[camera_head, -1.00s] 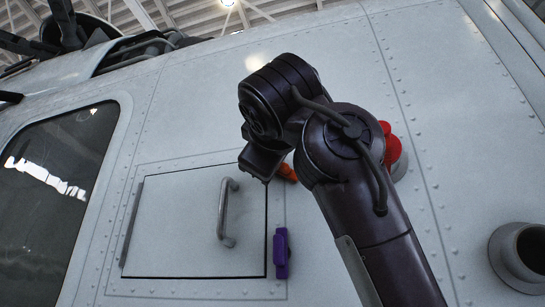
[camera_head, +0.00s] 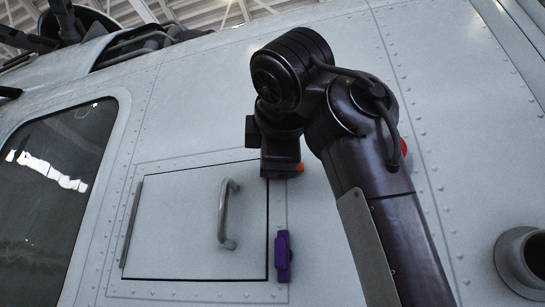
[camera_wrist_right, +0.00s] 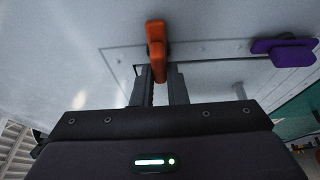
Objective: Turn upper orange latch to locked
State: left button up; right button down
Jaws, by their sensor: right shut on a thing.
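The upper orange latch shows in the right wrist view (camera_wrist_right: 156,45), between the fingers of my right gripper (camera_wrist_right: 160,84). In the head view only a small orange end of the latch (camera_head: 300,167) shows beside my right gripper (camera_head: 280,170), at the top right corner of the closed hatch door (camera_head: 180,215). My right gripper is shut on the latch. The purple latch (camera_head: 283,257) lies lower on the door's right edge, upright in the head view; it also shows in the right wrist view (camera_wrist_right: 285,50). My left gripper is not in view.
A grey handle (camera_head: 223,212) stands out from the door. A red part (camera_head: 404,146) is mostly hidden behind my right arm. A dark window (camera_head: 55,190) is at left and a round pipe opening (camera_head: 525,262) at lower right.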

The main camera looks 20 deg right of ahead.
dwell(0.4)
jog(key=c, duration=1.4)
grip_release()
jog(key=shift+w+d, duration=0.1)
jog(key=shift+c, duration=0.2)
jog(key=b+v, duration=0.3)
jog(key=v, duration=0.4)
jog(key=shift+s, duration=0.4)
jog(key=shift+w, duration=0.1)
